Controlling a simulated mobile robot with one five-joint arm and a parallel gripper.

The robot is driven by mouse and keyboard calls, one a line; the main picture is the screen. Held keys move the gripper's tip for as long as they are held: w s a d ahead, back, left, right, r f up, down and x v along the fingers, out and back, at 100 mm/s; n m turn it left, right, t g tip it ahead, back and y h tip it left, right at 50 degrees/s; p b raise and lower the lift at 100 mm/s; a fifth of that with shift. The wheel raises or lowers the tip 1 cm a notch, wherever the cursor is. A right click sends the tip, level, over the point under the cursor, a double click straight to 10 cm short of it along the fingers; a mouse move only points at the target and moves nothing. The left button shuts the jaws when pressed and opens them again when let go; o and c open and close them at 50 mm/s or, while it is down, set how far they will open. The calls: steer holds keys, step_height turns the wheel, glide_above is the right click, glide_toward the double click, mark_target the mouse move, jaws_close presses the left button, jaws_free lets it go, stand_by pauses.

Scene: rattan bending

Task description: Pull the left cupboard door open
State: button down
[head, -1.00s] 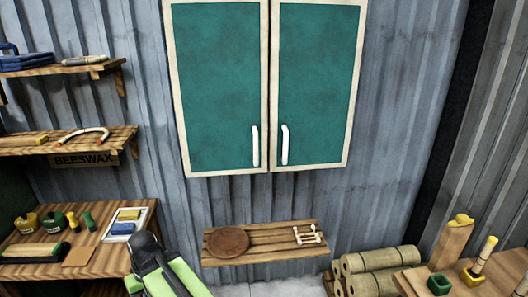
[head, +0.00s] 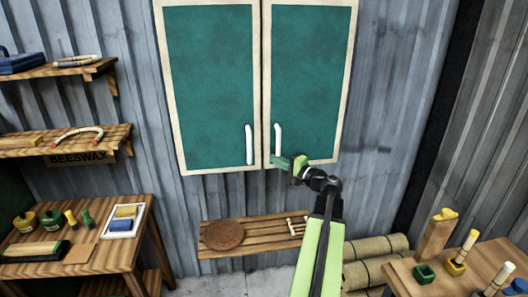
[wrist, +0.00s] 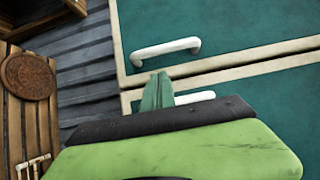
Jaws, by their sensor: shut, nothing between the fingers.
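The left cupboard door (head: 208,88) is a teal panel in a cream frame and looks shut. Its white bar handle (head: 249,144) stands upright near its lower right corner. In the wrist view this handle (wrist: 165,48) shows whole, above the fingers. My gripper (head: 281,162) is shut and empty, in front of the lower edge of the right door (head: 312,80), close to the lower end of that door's handle (head: 278,138). In the wrist view the fingertips (wrist: 159,84) lie between the two handles and partly hide the right one. I cannot tell whether they touch the door.
A slatted wall shelf (head: 265,243) with a round brown disc (head: 223,235) hangs below the cupboard. A workbench (head: 75,240) stands at the left, with wall shelves above. Rolled bundles (head: 375,248) and a low table (head: 450,275) are at the right.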

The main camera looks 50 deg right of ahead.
mark_target(257, 151)
steer(key=w, duration=0.9)
steer(key=shift+w+d, duration=0.2)
steer(key=shift+w, duration=0.2)
